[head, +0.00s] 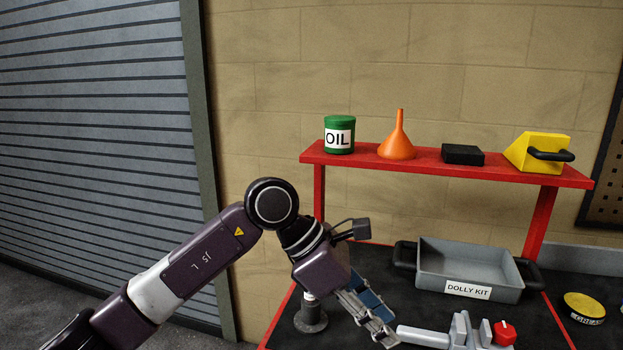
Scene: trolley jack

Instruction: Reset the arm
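My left arm comes in from the left, bends at a round dark elbow, and points down to the right. Its gripper (386,336) is over the dark bench top, with its fingertips close to the left end of a light grey bar (422,337). I cannot tell whether they touch, or whether the fingers are open or shut. The bar runs right to a grey jack-like part (461,331), which is cut off by the bottom edge. A red knob (504,333) sits at its right. My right gripper is not in view.
A grey "DOLLY KIT" tray (436,262) with dark handles stands behind. A yellow grease tin (584,305) is at right. The red shelf (350,159) holds an oil can (339,135), orange funnel (397,140), black box (463,154) and yellow wedge (537,151).

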